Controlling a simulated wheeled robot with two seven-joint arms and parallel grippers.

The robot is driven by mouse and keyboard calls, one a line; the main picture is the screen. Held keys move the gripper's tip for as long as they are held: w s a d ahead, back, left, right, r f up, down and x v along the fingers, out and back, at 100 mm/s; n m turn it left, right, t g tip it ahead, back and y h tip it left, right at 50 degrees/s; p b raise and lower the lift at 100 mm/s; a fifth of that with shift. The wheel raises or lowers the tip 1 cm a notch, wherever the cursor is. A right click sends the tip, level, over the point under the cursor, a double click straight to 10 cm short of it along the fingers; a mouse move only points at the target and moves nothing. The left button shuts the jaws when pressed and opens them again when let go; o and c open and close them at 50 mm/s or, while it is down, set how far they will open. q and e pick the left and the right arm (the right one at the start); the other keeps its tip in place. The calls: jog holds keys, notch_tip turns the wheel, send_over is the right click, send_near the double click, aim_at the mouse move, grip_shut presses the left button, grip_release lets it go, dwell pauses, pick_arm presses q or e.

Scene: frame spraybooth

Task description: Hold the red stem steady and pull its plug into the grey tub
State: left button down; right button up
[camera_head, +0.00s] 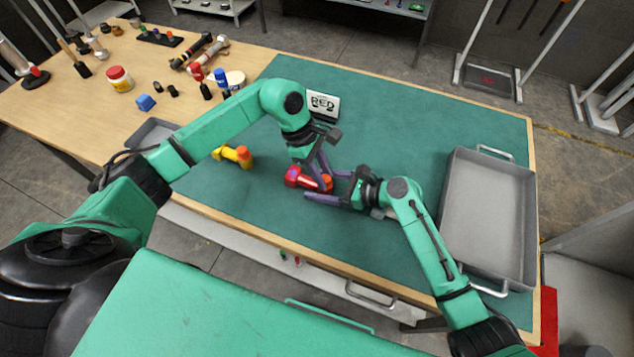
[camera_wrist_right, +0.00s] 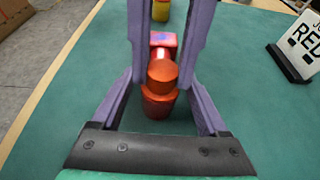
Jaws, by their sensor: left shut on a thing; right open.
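The red stem (camera_head: 293,177) lies on the green mat in the middle of the table. Its orange-red plug (camera_head: 327,182) is at its right end; in the right wrist view the plug (camera_wrist_right: 160,88) is nearest, with the stem (camera_wrist_right: 163,40) behind it. My left gripper (camera_head: 319,174) comes down from above and is shut on the red stem; its fingers hide part of it. My right gripper (camera_head: 324,186) is open, with its fingers on either side of the plug. A large grey tub (camera_head: 490,215) stands at the right of the mat and looks empty.
A sign reading RED (camera_head: 323,104) stands behind the stem. A yellow piece with an orange end (camera_head: 235,155) lies to the left. A smaller grey tray (camera_head: 150,134) and several loose parts are farther left. The mat between my right arm and the tub is clear.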

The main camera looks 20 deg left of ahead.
aim_at(302, 176)
jog(key=v, duration=1.1)
pick_arm(q)
jog(key=c, duration=0.5)
grip_release()
jog(key=shift+c, duration=0.2)
jog(key=p+v, duration=0.5)
jog(key=v, duration=0.9)
jog(key=shift+r, duration=0.3)
pick_arm(e)
notch_tip(302, 176, up, 5)
jog(key=shift+r, duration=0.2)
pick_arm(q)
jog(key=shift+w, duration=0.1)
